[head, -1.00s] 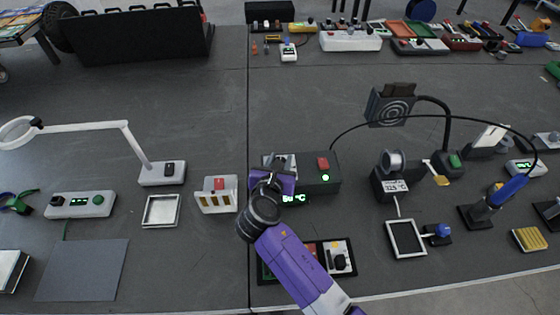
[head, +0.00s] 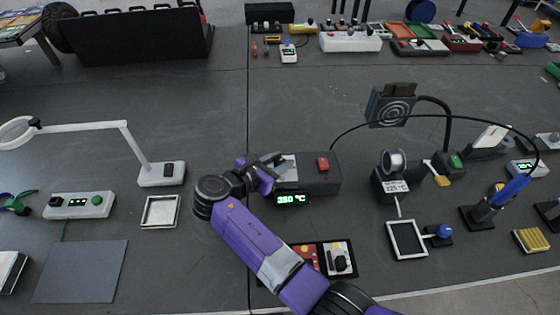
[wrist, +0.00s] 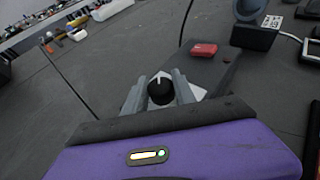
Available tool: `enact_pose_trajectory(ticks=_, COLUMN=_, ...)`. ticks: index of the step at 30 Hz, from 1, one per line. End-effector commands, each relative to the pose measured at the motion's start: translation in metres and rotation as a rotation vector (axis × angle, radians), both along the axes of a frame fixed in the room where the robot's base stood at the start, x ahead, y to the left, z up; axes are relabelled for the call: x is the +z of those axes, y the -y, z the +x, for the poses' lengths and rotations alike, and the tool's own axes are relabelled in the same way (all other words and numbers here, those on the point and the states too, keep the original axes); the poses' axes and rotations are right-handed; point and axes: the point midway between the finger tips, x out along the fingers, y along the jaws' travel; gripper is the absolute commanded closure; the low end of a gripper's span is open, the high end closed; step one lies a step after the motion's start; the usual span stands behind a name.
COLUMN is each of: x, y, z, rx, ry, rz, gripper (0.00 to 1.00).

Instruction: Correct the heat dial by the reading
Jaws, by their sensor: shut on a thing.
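The dark grey heat station (head: 320,184) stands mid-bench with a red switch (head: 323,163) on top. Its front display (head: 293,199) shows green digits that look like 260 °C; the middle digit is not certain. The heat dial (wrist: 161,90), a black knob with a white pointer line, sits on a pale plate between my fingers in the wrist view. My gripper (head: 276,163) is shut on the dial, reaching in from the left. The head view hides the dial behind my fingers. The label (head: 397,187) under the solder spool seems to read 325 °C.
A fan (head: 390,105), a spool stand (head: 394,162) and an iron holder (head: 478,214) stand to the right. A cable arches over them. Bench space behind the station is clear.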

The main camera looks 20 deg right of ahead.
Motion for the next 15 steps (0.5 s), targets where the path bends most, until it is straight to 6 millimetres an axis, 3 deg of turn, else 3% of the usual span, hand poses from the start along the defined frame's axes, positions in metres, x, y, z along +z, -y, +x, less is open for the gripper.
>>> enact_pose_trajectory(ticks=9, x=-0.0015, y=0.0000, z=-0.0008, rx=-0.001, ry=-0.003, rz=0.002, gripper=1.00)
enact_pose_trajectory(ticks=10, x=-0.0015, y=0.0000, z=-0.0009, rx=-0.001, ry=-0.003, rz=0.002, gripper=0.62)
enact_pose_trajectory(ticks=12, x=-0.0015, y=0.0001, z=-0.0008, rx=-0.001, ry=-0.003, rz=0.002, gripper=0.48)
enact_pose_trajectory(ticks=15, x=-0.0012, y=0.0000, z=-0.0006, rx=-0.001, ry=-0.002, rz=0.001, gripper=0.46)
